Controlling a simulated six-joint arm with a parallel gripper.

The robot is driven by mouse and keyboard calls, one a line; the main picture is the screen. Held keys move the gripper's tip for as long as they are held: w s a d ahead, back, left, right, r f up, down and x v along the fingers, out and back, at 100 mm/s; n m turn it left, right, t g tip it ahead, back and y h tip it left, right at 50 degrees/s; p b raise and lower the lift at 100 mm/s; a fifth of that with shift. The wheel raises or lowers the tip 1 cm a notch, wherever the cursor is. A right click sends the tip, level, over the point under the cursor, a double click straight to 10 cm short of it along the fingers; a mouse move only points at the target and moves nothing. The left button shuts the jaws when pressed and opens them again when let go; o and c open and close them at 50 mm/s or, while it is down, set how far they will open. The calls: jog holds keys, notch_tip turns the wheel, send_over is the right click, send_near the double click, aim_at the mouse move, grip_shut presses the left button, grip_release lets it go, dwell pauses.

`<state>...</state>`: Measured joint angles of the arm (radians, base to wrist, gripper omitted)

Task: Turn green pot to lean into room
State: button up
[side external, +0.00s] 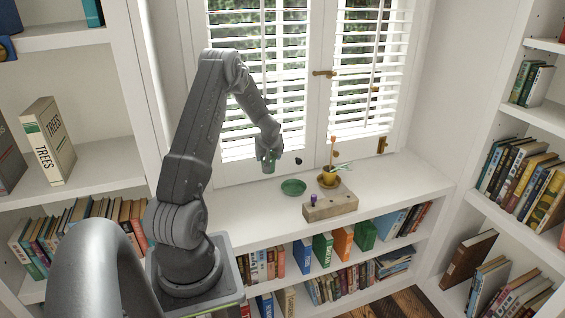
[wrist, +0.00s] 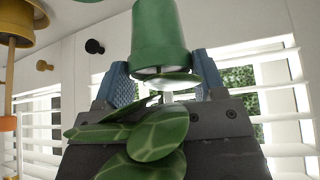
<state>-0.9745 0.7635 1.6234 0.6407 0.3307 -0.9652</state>
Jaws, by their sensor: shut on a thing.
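The green pot (side external: 269,166) is between the fingers of my gripper (side external: 268,155), held above the white sill. In the wrist view the green pot (wrist: 160,35) sits between the two blue finger pads, its rim toward the palm. Its broad green leaves (wrist: 150,135) spread over the dark gripper body. The green saucer (side external: 293,187) rests empty on the sill, below and right of the pot. Which way the plant leans is hard to tell in the side view, where the leaves are hidden by the gripper.
A yellow pot (side external: 328,180) with a plant and an orange-tipped stake stands right of the green saucer. A wooden block (side external: 330,206) with a purple item lies in front. Shuttered windows (side external: 258,80) rise behind the sill (side external: 225,205). Bookshelves flank both sides.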

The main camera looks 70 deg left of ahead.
aim_at(264, 158)
jog(key=shift+s+a+r, duration=0.25)
jog(key=shift+s+r, duration=0.5)
jog(key=shift+s, duration=0.1)
jog(key=shift+r, duration=1.35)
jog(key=shift+n+g, duration=0.4)
jog(key=shift+n, duration=0.4)
jog(key=shift+w+d+f, duration=0.45)
jog(key=shift+w+f, duration=1.45)
jog(key=shift+f, duration=0.35)
jog(key=shift+w+d+f, duration=0.4)
jog(key=shift+w+f, duration=1.5)
jog(key=shift+f, duration=0.3)
jog(key=shift+w+d+f, duration=0.45)
jog(key=shift+w+f, duration=1.45)
jog(key=shift+f, duration=0.35)
jog(key=o, duration=1.3)
jog(key=shift+f, duration=0.1)
jog(key=shift+c, duration=0.2)
